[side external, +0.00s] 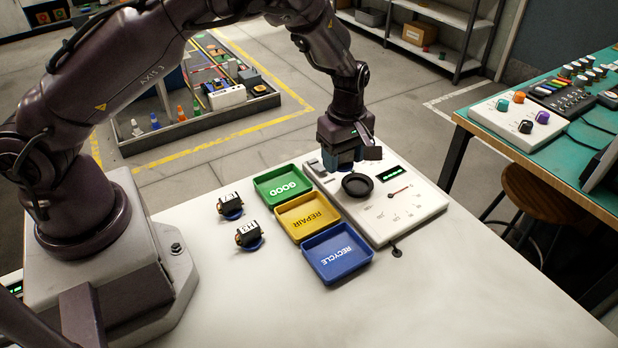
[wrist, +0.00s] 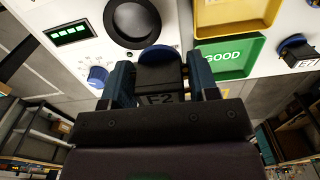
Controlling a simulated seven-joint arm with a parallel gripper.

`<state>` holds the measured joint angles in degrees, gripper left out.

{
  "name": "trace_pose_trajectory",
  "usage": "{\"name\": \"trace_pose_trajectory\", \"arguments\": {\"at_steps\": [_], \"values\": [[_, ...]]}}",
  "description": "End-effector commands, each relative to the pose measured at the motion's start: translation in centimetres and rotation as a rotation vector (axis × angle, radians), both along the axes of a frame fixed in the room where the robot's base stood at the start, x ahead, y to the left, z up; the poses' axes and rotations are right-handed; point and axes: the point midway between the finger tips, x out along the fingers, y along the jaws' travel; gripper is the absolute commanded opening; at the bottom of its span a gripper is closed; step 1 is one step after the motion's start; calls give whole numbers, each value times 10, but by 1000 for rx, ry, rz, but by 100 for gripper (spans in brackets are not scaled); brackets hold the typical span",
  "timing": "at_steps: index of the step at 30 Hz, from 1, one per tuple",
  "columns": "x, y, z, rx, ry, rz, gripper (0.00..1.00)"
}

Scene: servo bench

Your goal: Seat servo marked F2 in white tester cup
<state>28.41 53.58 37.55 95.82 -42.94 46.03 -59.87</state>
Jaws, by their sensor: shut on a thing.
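My gripper (wrist: 162,82) is shut on a black servo (wrist: 161,80) with a blue round end. Its label reads F2 in the wrist view. In the side view my gripper (side external: 342,165) is over the back part of the white tester (side external: 412,212), and the held servo is hard to make out there. The tester's round cup (side external: 357,185) is black inside and shows in front of my gripper. In the wrist view the cup (wrist: 134,20) lies just beyond the servo's blue end, a little left. The servo appears apart from the cup.
Green GOOD (side external: 283,186), yellow REPAIR (side external: 307,216) and blue RECYCLE (side external: 337,252) trays stand left of the tester. Two other labelled servos (side external: 230,206) (side external: 248,236) lie on the bench left of the trays. The tester has a blue knob (wrist: 98,76) and a green display (wrist: 69,33).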

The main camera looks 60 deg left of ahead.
Motion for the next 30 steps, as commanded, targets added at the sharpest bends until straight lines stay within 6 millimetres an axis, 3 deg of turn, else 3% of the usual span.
{"name": "trace_pose_trajectory", "arguments": {"at_steps": [3,8,30], "values": [[22,-5,6,0,-3,-43,31],[33,-19,18,0,-3,-86,31],[29,-19,-33,-1,-2,-80,31]]}}
